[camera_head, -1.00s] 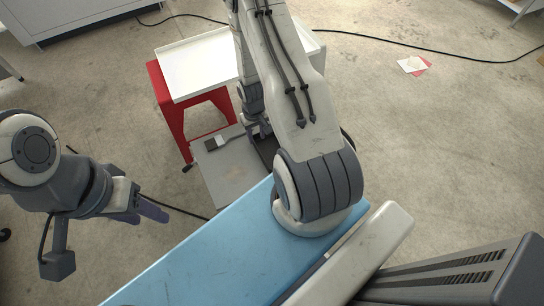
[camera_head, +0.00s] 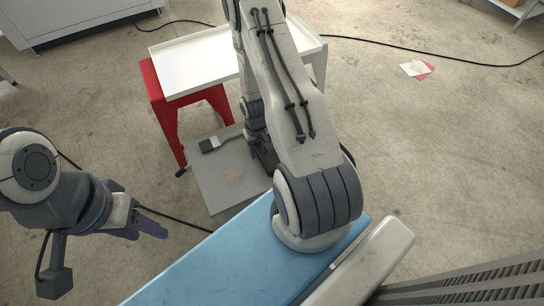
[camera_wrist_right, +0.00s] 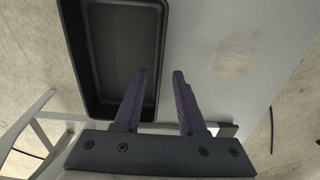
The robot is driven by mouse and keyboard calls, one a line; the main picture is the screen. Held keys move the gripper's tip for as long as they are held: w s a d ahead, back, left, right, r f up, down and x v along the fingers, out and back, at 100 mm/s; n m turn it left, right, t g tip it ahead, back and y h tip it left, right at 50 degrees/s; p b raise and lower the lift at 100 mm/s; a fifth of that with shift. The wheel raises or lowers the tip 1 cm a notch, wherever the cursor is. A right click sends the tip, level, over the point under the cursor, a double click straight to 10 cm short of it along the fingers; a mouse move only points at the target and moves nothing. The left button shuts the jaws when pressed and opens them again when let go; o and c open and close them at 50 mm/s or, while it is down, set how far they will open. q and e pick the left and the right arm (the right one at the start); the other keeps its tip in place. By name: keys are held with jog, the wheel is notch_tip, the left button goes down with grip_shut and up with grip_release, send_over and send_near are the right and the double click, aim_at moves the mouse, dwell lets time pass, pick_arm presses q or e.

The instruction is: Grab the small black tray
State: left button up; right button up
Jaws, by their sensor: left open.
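The small black tray (camera_wrist_right: 125,45) is at the upper left of the right wrist view, a rectangular tray with raised walls on a grey surface (camera_wrist_right: 215,75). My right gripper (camera_wrist_right: 160,72) is open. In that view its left finger overlaps the tray's inside and its right finger lies past the tray's right rim, so the rim runs between the fingertips. I cannot tell how far above the rim they are. In the head view the tray (camera_head: 266,156) is mostly hidden by my right arm. My left gripper (camera_head: 152,230) is open and empty at the lower left, away from the tray.
A brush (camera_head: 215,143) lies on the grey low table (camera_head: 225,182). A blue surface (camera_head: 215,265) is in front. Black cables cross the floor. A cabinet (camera_head: 75,22) is at the upper left.

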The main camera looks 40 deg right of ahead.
notch_tip(320, 180, down, 2)
jog(key=shift+f+b, duration=0.25)
jog(key=shift+b, duration=0.4)
jog(key=shift+r, duration=0.1)
grip_shut()
dwell(0.8)
